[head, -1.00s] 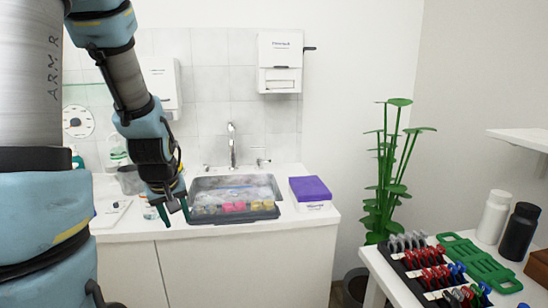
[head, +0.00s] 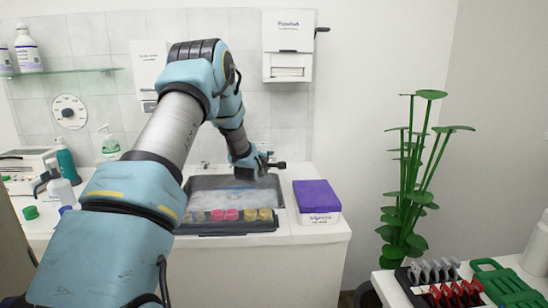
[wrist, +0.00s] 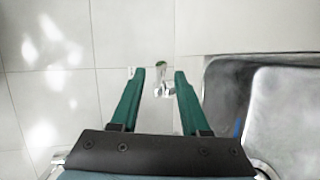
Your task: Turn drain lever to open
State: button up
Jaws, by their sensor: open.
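In the head view my gripper (head: 274,164) is over the back right of the sink (head: 236,229). The lever cannot be made out there, and my arm hides the tap.
Several coloured-capped containers (head: 232,215) lie along the sink's front. A purple-topped box (head: 317,197) stands right of it. Bottles (head: 62,185) stand on the left counter, near a wall dial (head: 69,112). A dispenser (head: 288,45) hangs above. A plant (head: 405,190) stands right.

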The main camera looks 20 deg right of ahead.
jog(key=shift+p+x, duration=0.6)
jog(key=shift+x, duration=2.3)
jog(key=shift+c, duration=0.4)
grip_shut()
